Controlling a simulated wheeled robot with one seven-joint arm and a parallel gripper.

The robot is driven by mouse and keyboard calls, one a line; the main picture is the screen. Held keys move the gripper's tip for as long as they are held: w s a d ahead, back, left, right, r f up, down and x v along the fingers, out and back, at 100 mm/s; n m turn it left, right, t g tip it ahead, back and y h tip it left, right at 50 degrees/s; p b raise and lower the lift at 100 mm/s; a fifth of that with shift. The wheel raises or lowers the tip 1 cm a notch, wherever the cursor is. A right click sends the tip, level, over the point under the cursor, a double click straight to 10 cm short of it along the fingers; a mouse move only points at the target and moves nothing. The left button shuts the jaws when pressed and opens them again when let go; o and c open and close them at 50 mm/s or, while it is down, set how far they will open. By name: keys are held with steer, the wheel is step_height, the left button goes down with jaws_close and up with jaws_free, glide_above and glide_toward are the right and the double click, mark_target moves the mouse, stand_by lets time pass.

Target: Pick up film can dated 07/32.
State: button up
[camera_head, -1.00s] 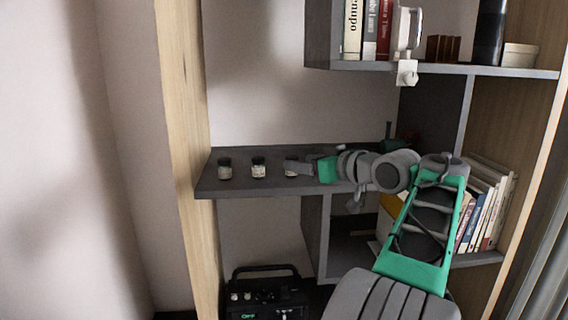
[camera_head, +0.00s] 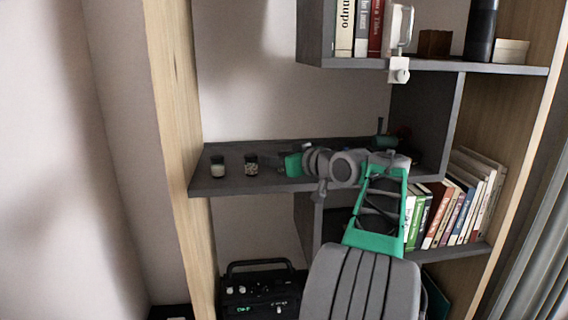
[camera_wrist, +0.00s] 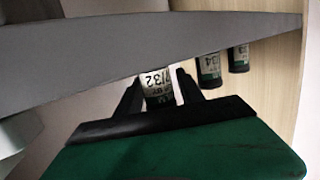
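The film can with a label reading "/32" (camera_wrist: 157,84) is between the two fingers of my gripper (camera_wrist: 160,92) in the wrist view. The first part of its date is cut off. The fingers stand on either side of it, and a light gap shows on the right, so my gripper looks open around it. In the head view my gripper (camera_head: 276,160) is at the shelf and hides this can. Two other dark-capped film cans, a left one (camera_head: 218,167) and a middle one (camera_head: 251,165), stand to its left.
The cans stand on a grey shelf (camera_head: 230,184). In the wrist view a can ending in "34" (camera_wrist: 209,68) and another (camera_wrist: 238,58) stand to the right. A wooden upright (camera_head: 174,120) bounds the shelf's left. Books (camera_head: 465,205) are at right.

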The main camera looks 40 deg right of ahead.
jaws_close()
steer(key=shift+r, duration=0.15)
stand_by(0.4)
steer(key=shift+r, duration=0.3)
steer(key=s+d+r+p, duration=0.4)
steer(key=s+r+p, duration=0.5)
steer(key=s+r, duration=0.3)
steer(key=shift+s+d+p, duration=0.3)
steer(key=shift+s+d, duration=0.1)
steer(key=shift+s, duration=0.1)
